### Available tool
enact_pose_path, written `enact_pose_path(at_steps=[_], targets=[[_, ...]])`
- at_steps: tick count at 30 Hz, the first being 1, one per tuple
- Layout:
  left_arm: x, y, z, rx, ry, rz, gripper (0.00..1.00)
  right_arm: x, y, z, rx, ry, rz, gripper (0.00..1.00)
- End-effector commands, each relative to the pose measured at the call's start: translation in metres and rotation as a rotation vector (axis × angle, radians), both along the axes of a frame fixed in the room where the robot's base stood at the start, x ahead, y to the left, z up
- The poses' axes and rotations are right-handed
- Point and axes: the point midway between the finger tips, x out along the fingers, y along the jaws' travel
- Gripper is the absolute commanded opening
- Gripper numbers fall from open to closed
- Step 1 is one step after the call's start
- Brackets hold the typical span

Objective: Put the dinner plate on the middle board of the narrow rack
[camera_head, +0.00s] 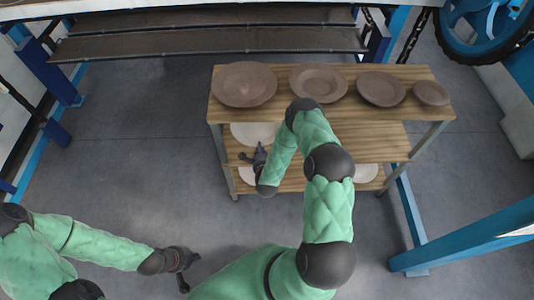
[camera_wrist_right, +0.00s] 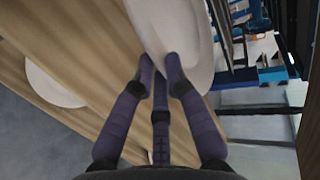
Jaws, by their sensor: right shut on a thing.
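The narrow rack has a top board (camera_head: 340,77), a middle board (camera_head: 385,137) and a bottom board (camera_head: 290,184). A large pale plate, which I take as the dinner plate (camera_head: 255,133), is level with the left part of the middle board, partly hidden by the top board and my arm. My right gripper (camera_head: 258,152) is at its front edge. In the right wrist view the gripper (camera_wrist_right: 162,62) is shut on the rim of this plate (camera_wrist_right: 180,25); whether it rests on the board I cannot tell. My left gripper (camera_head: 191,272) is open and empty above the floor.
Several brown plates (camera_head: 244,84) stand in a row on the top board. Pale plates lie on the bottom board at left (camera_head: 247,176) and right (camera_head: 366,173). A blue beam (camera_head: 465,235) is at right. Grey floor (camera_head: 140,190) left of the rack is clear.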

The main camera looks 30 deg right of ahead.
Motion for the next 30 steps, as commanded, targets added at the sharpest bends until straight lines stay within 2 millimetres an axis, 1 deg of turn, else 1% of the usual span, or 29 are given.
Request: enact_pose_path(at_steps=[1,3,6,11,18,21,30], targets=[[0.000,0.000,-0.008,0.000,0.000,0.000,0.00,0.002,-0.002,-0.011,-0.004,-0.006,-0.002,0.00],[0.000,0.000,-0.012,0.000,0.000,0.000,0.00,0.002,-0.002,-0.019,-0.004,-0.007,-0.003,0.00],[0.000,0.000,-0.015,0.000,0.000,0.000,0.00,0.002,-0.002,-0.027,-0.004,-0.008,-0.002,0.00],[0.000,0.000,-0.018,0.000,-0.001,0.000,0.00,0.002,-0.002,-0.033,-0.005,-0.009,-0.002,0.00],[0.000,0.000,-0.034,0.000,-0.001,0.000,0.00,0.002,-0.001,-0.063,-0.004,-0.007,-0.001,0.00],[0.000,0.000,-0.035,0.000,-0.001,0.000,0.00,0.003,-0.002,-0.067,-0.005,-0.010,-0.002,0.00],[0.000,0.000,-0.034,0.000,-0.001,0.000,0.00,0.002,-0.002,-0.067,-0.005,-0.009,-0.002,0.00]])
